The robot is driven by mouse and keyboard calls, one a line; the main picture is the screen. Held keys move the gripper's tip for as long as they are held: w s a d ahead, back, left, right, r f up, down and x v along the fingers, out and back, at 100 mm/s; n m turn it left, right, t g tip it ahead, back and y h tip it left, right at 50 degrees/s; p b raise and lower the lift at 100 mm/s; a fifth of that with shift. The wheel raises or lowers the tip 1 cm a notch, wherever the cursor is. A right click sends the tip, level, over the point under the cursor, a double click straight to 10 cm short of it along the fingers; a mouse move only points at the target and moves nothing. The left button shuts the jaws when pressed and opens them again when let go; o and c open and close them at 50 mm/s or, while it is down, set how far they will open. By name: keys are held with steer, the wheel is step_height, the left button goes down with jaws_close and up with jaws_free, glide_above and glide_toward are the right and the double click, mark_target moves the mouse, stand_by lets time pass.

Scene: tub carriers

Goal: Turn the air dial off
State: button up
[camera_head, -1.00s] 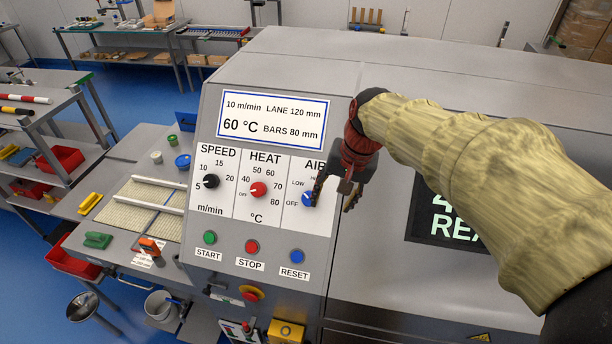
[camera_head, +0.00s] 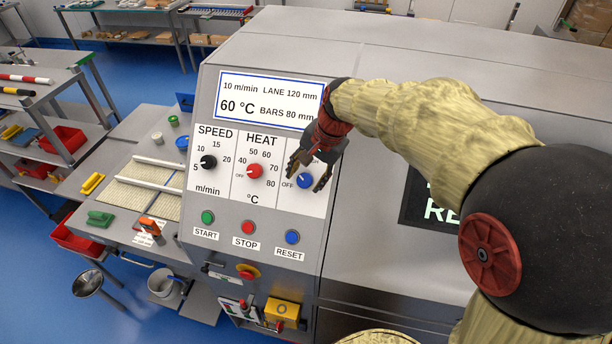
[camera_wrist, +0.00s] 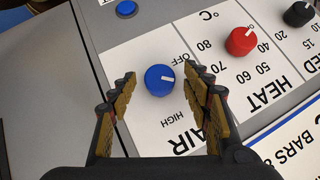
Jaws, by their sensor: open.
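The blue air dial (camera_head: 305,181) is on the right of the white control panel, under the AIR heading. In the wrist view the air dial (camera_wrist: 160,81) appears upside down, between the fingers. Its white mark points right in that view, between OFF and the right finger; the LOW label there is hidden. My gripper (camera_head: 308,172) is open over the dial in the head view. In the wrist view my gripper (camera_wrist: 161,78) has one finger on each side of the dial, with a visible gap on both sides. Nothing is held.
The red heat dial (camera_head: 255,171) and black speed dial (camera_head: 208,162) sit left of the air dial. Below are the green start (camera_head: 207,217), red stop (camera_head: 248,227) and blue reset (camera_head: 292,237) buttons. A display (camera_head: 268,101) lies above.

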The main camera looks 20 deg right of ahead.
steer(key=shift+a+f, duration=0.1)
steer(key=shift+f, duration=0.15)
steer(key=shift+c, duration=0.7)
steer(key=c, duration=1)
